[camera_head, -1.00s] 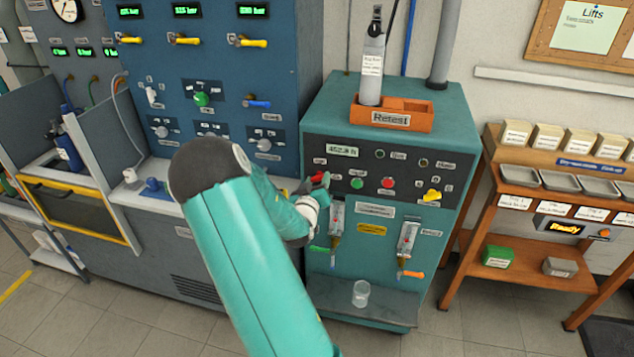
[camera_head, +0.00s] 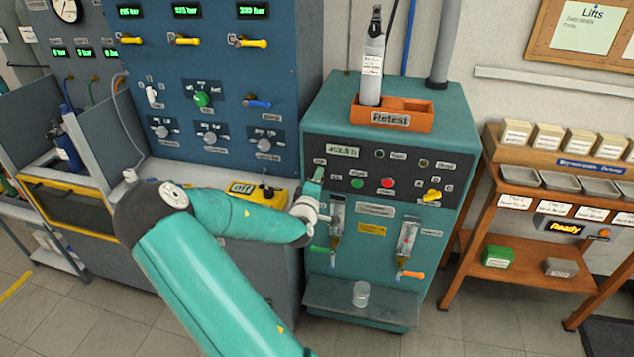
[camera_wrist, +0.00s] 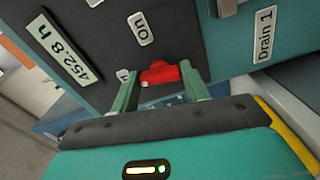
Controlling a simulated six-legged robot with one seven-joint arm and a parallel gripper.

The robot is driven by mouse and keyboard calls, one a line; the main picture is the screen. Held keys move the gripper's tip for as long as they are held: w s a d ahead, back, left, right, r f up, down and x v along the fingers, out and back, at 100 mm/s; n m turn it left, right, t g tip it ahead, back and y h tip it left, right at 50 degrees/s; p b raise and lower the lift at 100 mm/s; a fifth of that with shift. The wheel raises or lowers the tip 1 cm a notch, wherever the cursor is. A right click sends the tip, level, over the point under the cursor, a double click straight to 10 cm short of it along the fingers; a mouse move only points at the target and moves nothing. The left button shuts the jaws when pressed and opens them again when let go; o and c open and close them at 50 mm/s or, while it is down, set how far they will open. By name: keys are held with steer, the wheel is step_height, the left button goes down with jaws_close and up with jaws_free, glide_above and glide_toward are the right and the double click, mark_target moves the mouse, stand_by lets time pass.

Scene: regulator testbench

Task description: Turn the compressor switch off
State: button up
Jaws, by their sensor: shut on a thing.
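The compressor switch, a red lever (camera_wrist: 160,73), sits on the dark panel of the teal cabinet (camera_head: 440,255). In the wrist view it stands between the two green fingers of my gripper (camera_wrist: 163,90), which are shut on it. An "On" label (camera_wrist: 142,28) is near the switch, and a small, partly hidden label (camera_wrist: 123,75) is beside it. In the head view my gripper (camera_head: 314,183) is at the left end of the cabinet's dark panel, and it hides the switch there.
The hour display (camera_head: 344,152) reads about 452.8 h. A green button (camera_head: 356,183), a red button (camera_head: 387,183) and a yellow selector (camera_head: 432,195) are right of my gripper. Below are two gauge tubes and a glass cup (camera_head: 361,294) on a shelf.

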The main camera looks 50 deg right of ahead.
steer(key=shift+n, duration=1)
steer(key=o, duration=1)
steer(key=shift+a, duration=0.1)
steer(key=v, duration=1.3)
steer(key=shift+s+a, duration=0.2)
steer(key=shift+a, duration=0.1)
